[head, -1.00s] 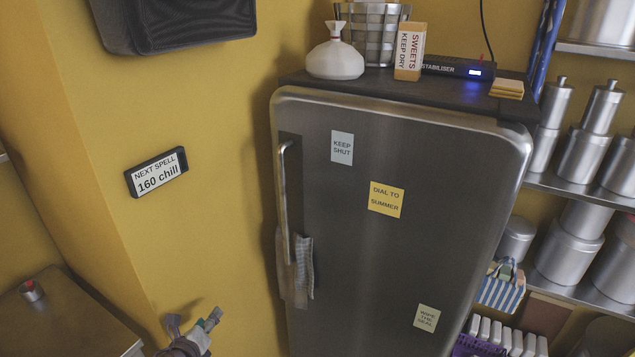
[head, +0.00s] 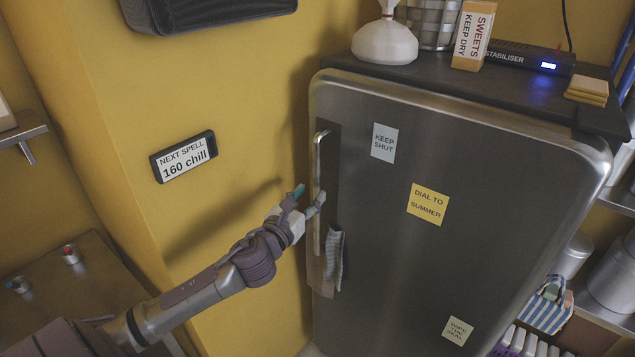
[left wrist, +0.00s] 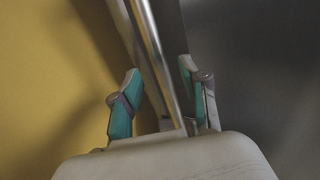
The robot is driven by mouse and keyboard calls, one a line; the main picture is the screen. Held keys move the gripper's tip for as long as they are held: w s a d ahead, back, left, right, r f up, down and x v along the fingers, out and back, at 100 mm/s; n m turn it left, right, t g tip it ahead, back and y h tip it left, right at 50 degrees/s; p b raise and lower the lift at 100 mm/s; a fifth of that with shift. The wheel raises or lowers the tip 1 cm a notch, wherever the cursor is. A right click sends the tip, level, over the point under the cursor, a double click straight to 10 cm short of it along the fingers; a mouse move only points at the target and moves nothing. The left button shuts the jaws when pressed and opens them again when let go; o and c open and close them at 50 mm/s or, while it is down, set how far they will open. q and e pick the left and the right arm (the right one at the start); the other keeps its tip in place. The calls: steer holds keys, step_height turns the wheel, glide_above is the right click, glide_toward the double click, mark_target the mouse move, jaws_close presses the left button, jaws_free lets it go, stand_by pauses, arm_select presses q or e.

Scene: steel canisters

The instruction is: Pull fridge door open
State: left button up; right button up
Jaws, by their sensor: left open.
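The fridge door (head: 375,245) is brushed steel and looks shut. Its vertical bar handle (head: 318,175) runs down the door's left side, and a checked cloth (head: 335,258) hangs at its lower end. My left gripper (head: 308,198) is at the handle, above the cloth. In the left wrist view my left gripper (left wrist: 160,95) is open, with one teal-padded finger on each side of the handle bar (left wrist: 155,60). A gap shows between the bar and each fingertip. My right gripper is not in view.
A yellow wall (head: 240,110) with a sign (head: 183,157) stands left of the fridge. Shelves with steel canisters (head: 612,275) are at right.

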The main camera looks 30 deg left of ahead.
mark_target(315, 189)
arm_select(q)
steer(key=shift+w+a+p, duration=0.15)
steer(key=shift+w+p, duration=0.05)
steer(key=shift+w, duration=0.9)
steer(key=shift+w+a+p, duration=0.1)
steer(key=shift+w+p, duration=0.05)
steer(key=shift+w, duration=0.95)
jaws_close()
